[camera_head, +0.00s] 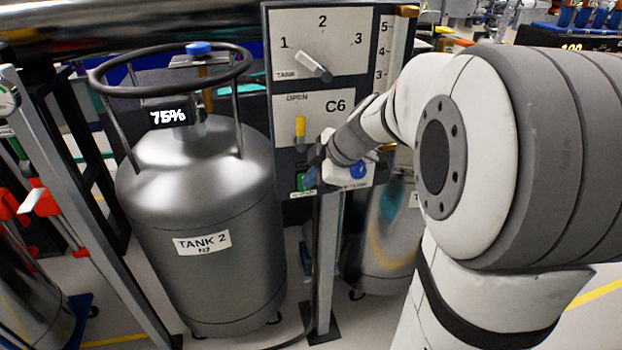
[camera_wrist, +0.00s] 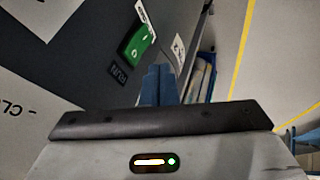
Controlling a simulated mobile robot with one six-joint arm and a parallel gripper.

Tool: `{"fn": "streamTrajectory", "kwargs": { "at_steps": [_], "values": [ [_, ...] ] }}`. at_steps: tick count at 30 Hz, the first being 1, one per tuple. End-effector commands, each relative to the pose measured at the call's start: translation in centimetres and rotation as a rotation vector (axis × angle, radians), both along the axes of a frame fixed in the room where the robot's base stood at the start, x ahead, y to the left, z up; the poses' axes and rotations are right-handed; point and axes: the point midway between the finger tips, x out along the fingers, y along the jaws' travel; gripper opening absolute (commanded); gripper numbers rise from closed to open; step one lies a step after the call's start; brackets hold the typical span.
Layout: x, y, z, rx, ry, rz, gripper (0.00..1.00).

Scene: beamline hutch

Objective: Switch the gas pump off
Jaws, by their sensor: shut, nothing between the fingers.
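A green rocker switch (camera_head: 303,181) sits low on the dark control panel (camera_head: 264,75), its right part hidden by my gripper. In the wrist view the green switch (camera_wrist: 137,40) shows white marks, with a RUN label beside it. My gripper (camera_head: 312,176) is at the panel's lower edge, right beside the switch. In the wrist view its blue fingers (camera_wrist: 161,84) are together and empty, a little below and right of the switch in the picture. I cannot tell whether they touch the panel. No object named as a gas pump is clearly identifiable.
Above the switch are a yellow lever (camera_head: 300,129) marked OPEN and a tank selector knob (camera_head: 314,67). A steel cylinder labelled TANK 2 (camera_head: 203,215) stands left of the panel post (camera_head: 326,265). Another tank (camera_head: 383,245) stands behind my arm.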

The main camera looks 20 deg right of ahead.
Motion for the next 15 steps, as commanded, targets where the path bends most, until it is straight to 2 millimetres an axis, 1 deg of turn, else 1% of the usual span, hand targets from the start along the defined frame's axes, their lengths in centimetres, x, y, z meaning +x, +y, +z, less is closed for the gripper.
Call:
{"fn": "streamTrajectory", "kwargs": {
  "at_steps": [1,2,3,6,10,15],
  "values": [
    [-0.7,0.1,-0.5,-0.002,-0.006,0.001,0.00],
    [-1.1,0.0,0.0,-0.002,-0.006,0.000,0.00],
    [-1.2,-0.6,1.6,-0.002,-0.006,-0.003,0.00],
    [-2.0,-1.7,3.8,-0.002,-0.006,-0.004,0.00],
    [-2.8,-2.7,6.2,-0.002,-0.004,-0.004,0.00],
    [-3.5,-3.6,8.1,-0.001,-0.003,-0.002,0.00]
  ]
}}
